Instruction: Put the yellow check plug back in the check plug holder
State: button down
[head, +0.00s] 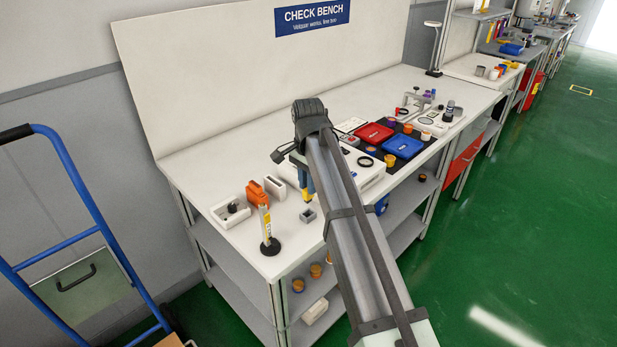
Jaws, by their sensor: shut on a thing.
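My gripper (306,182) is over the near left part of the bench, with its fingers pointing down. It is shut on the yellow check plug (307,195), of which only a small yellow part shows below the fingers. A dark tip shows under the yellow part. A small grey square block with a dark opening (307,215), which may be the check plug holder, sits on the bench just below the plug. The plug looks upright and close above this block; I cannot tell whether they touch. My arm hides part of the bench to the right.
An upright yellow strip on a round black base (266,232) stands near the front edge. An orange block (264,192), a white slotted block (275,186) and a white tray (224,220) stand to the left. Red (374,134) and blue (402,146) trays lie farther right.

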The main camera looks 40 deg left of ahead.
aim_at(308, 198)
jog(key=shift+f, duration=1.5)
jog(key=shift+f, duration=1.5)
dwell(0.6)
jog(key=c, duration=0.9)
grip_release()
jog(key=shift+r, duration=0.1)
notch_tip(308, 198, up, 14)
jog(key=shift+f, duration=0.25)
